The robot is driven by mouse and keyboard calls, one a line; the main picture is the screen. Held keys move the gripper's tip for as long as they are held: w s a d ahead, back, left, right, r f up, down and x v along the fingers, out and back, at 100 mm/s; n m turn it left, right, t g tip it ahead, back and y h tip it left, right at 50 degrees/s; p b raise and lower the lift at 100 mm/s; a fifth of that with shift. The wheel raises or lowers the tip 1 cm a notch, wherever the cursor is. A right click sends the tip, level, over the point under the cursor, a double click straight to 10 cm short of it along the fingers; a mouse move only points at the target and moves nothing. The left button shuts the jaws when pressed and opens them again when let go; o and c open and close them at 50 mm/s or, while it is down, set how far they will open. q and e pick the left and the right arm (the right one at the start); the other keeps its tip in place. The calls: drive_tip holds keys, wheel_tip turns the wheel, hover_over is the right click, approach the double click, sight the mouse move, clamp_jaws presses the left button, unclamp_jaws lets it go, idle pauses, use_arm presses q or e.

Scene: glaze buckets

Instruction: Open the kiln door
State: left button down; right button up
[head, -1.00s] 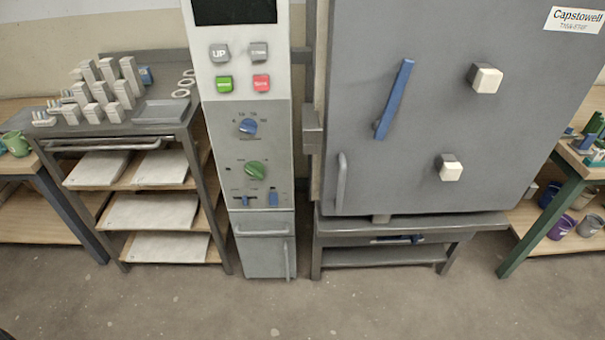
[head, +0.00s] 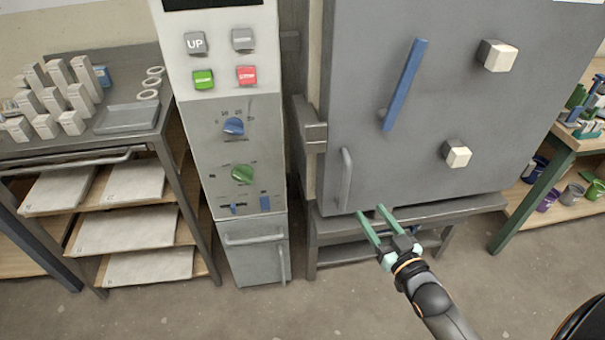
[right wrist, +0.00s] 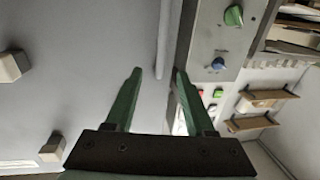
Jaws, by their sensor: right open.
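The kiln door (head: 400,150) is a large grey panel and looks shut. A vertical grey bar handle (head: 346,180) is on its lower left. A long blue lever (head: 405,86) sits tilted higher on the door. My right gripper (head: 370,212) is open and empty, just below and right of the grey handle, apart from it. In the right wrist view, the fingers (right wrist: 154,82) spread in front of the door (right wrist: 85,60), with the grey handle (right wrist: 167,40) showing beyond and between them. My left gripper is not in view.
Two pale square knobs stick out of the door, one upper (head: 498,56) and one lower (head: 458,154). A control panel (head: 222,130) stands left of the kiln. A shelf rack (head: 120,190) is further left. The floor in front is clear.

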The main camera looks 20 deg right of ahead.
sight(348, 180)
drive_tip(key=w, duration=1.3)
drive_tip(key=shift+r, duration=0.15)
clamp_jaws()
idle(1.1)
